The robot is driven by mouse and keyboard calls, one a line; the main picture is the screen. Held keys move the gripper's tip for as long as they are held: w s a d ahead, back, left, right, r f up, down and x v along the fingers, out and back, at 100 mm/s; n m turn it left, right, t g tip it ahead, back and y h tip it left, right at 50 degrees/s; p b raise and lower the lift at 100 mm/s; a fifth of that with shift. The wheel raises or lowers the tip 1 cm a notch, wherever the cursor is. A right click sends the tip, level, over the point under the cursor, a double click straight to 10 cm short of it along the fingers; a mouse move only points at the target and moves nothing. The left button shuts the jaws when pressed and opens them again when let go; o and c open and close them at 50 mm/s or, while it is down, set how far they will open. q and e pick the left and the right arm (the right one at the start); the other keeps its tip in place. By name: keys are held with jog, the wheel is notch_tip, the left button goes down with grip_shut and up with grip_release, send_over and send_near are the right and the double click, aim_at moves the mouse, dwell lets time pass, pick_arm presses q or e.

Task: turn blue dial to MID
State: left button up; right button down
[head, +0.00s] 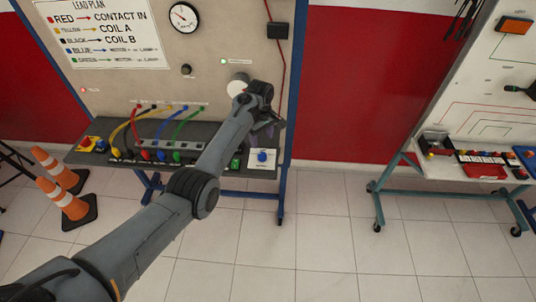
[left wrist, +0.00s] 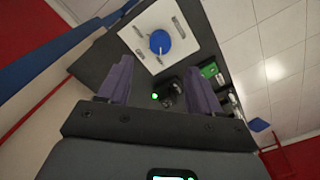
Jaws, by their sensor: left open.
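The blue dial (head: 262,156) sits on a white plate (head: 259,166) at the right end of the trainer's dark shelf. In the left wrist view the round blue dial (left wrist: 160,42) is near the top, with a pale pointer mark on it. Grey marks stand around it on the white plate (left wrist: 140,32); their lettering is too small to read. My left gripper (left wrist: 160,90) is open and empty, its two purple fingers apart, with the dial beyond the fingertips and not touched. In the head view the left gripper (head: 270,130) is just above the dial. My right gripper is not in view.
Colored leads (head: 160,125) and several terminals line the shelf (head: 200,134) left of the dial. A green block (left wrist: 208,70) stands close to the plate. A blue post (head: 292,100) edges the board. Traffic cones (head: 62,203) and a second trainer (head: 480,160) stand farther off.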

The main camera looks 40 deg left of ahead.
aim_at(262, 154)
pick_arm(q)
notch_tip(262, 154, down, 9)
jog(key=shift+r+b, duration=0.15)
jog(key=shift+b, duration=0.95)
jog(key=c, duration=1)
jog(key=shift+c, duration=0.2)
